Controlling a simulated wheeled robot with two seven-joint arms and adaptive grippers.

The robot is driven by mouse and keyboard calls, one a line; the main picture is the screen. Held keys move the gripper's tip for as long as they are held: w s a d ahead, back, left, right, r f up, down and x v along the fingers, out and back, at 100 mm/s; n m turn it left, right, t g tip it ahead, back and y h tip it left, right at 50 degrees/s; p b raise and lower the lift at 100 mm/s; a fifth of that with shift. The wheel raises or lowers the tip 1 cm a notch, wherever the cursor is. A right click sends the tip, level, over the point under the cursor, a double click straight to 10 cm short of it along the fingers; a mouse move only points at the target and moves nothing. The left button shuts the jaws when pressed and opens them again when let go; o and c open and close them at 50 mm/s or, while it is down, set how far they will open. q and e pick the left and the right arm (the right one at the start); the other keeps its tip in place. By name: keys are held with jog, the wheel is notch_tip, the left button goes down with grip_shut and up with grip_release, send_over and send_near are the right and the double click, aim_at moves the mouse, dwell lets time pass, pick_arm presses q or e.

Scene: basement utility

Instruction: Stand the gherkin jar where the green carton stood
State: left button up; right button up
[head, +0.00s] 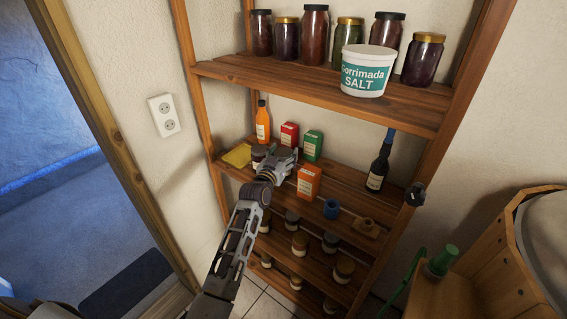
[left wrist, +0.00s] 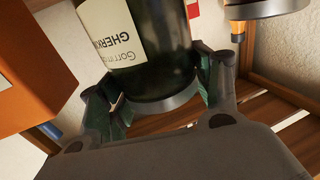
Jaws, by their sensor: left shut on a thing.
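The gherkin jar (left wrist: 150,45) is dark green with a pale label and shows large in the left wrist view, between my left gripper's fingers (left wrist: 160,100). My left gripper is shut on it. In the head view, my left gripper (head: 280,163) is over the middle shelf (head: 345,187) and hides most or all of the jar. A green carton (head: 313,146) stands on that shelf, behind and to the right of the gripper. My right gripper is not in view.
An orange carton (head: 308,182) stands close to the right of the gripper. A red carton (head: 289,135) and an orange bottle (head: 262,122) stand behind it, with another dark-lidded jar (head: 258,154) to its left. A dark bottle (head: 378,170) stands farther right. The upper shelf (head: 300,84) overhangs.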

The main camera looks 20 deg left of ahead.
pick_arm(q)
jog(key=shift+f, duration=1.75)
jog(key=shift+f, duration=0.1)
jog(key=o, duration=1.3)
jog(key=shift+f, duration=0.1)
jog(key=shift+o, duration=0.2)
